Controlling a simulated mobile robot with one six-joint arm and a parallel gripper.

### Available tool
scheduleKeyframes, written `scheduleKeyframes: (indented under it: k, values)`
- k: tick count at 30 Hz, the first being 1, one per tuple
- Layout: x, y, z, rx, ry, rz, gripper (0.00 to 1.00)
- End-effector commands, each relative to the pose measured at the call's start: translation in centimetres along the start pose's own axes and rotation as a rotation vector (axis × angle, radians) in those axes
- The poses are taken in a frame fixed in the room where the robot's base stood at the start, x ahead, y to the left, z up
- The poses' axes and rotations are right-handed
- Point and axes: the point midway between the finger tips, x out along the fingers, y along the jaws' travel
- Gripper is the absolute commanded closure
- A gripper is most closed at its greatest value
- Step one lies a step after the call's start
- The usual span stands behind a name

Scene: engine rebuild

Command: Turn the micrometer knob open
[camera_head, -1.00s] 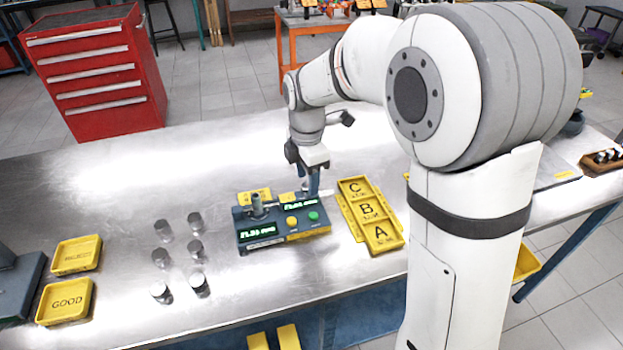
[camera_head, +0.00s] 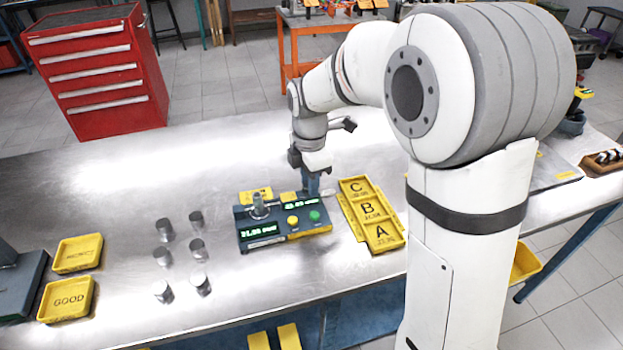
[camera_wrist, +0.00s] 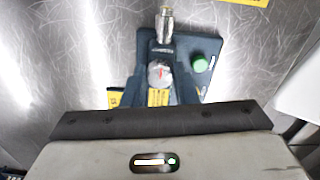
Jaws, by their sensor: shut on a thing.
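The micrometer station (camera_head: 265,238) is a dark box on the metal table, with green lit displays, a yellow button and a green button. In the wrist view the micrometer knob (camera_wrist: 160,73) is a small silver round with a red mark. A silver barrel (camera_wrist: 164,28) lies just beyond it. My gripper (camera_wrist: 158,80) points down with a dark finger on each side of the knob and is shut on it. In the head view my gripper (camera_head: 312,188) is at the back right of the station and hides the knob there.
A yellow tray marked A, B, C (camera_head: 383,238) stands close right of the station. Several metal cylinders (camera_head: 163,256) stand to the left. A GOOD tray (camera_head: 66,300) and another yellow tray (camera_head: 78,253) lie farther left. The table behind the station is clear.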

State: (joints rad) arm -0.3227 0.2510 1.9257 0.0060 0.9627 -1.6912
Motion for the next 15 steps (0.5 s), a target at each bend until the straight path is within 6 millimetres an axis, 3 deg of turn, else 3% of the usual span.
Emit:
scheduleKeyframes:
  k: [15]
  values:
    - [-0.13,0.33,-0.24,0.175,-0.004,0.003,0.97]
